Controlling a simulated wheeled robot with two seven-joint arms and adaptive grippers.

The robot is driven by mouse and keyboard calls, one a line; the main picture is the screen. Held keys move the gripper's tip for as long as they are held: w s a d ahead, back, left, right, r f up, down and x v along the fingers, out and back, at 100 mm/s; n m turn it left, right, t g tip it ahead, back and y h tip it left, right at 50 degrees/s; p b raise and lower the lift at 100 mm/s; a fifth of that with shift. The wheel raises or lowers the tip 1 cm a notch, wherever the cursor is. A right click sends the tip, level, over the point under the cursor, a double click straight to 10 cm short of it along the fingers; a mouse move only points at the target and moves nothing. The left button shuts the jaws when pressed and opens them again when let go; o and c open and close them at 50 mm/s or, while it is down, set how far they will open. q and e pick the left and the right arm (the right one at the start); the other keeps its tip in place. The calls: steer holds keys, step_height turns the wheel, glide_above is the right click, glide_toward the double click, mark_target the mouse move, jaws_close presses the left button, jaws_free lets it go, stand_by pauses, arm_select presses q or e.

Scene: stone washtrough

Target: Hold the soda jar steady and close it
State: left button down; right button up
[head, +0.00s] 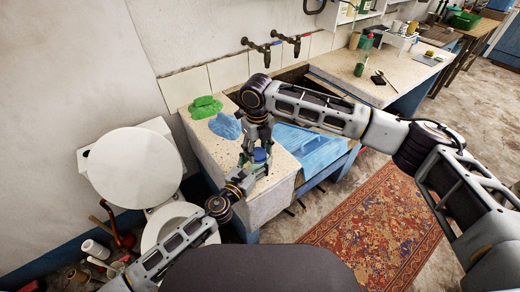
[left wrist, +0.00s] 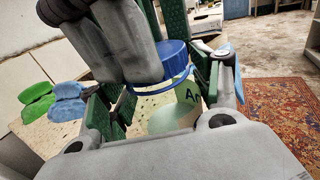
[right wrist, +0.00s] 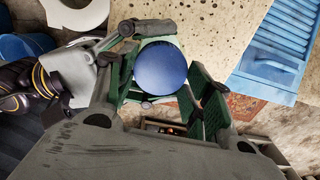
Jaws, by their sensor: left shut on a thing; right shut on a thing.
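The soda jar (left wrist: 172,118) is pale green with a dark-lettered label, standing at the front corner of the stone top. My left gripper (head: 250,172) is shut on it from the side, with green pads on either side in the left wrist view. The round blue lid (right wrist: 160,67) is at the jar's top; it also shows in the head view (head: 260,155) and the left wrist view (left wrist: 174,58). My right gripper (head: 257,143) comes from above and is shut on the lid. Whether the lid is fully seated cannot be told.
A green cloth-like item (head: 205,107) and a blue one (head: 225,126) lie on the stone top behind the jar. A blue washboard-like panel (head: 305,145) is at the right. A white toilet (head: 130,168) stands at the left. Two taps (head: 270,47) are on the wall.

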steer(key=m, duration=0.3)
steer(key=shift+m, duration=0.4)
steer(key=m, duration=0.4)
steer(key=shift+d+f, duration=0.1)
steer(key=m, duration=0.4)
steer(key=shift+w, duration=0.1)
steer(key=m, duration=0.8)
steer(key=shift+d+m, duration=0.1)
steer(key=shift+m, duration=0.3)
steer(key=m, duration=0.8)
steer(key=shift+f, duration=0.1)
steer(key=shift+m, duration=1.9)
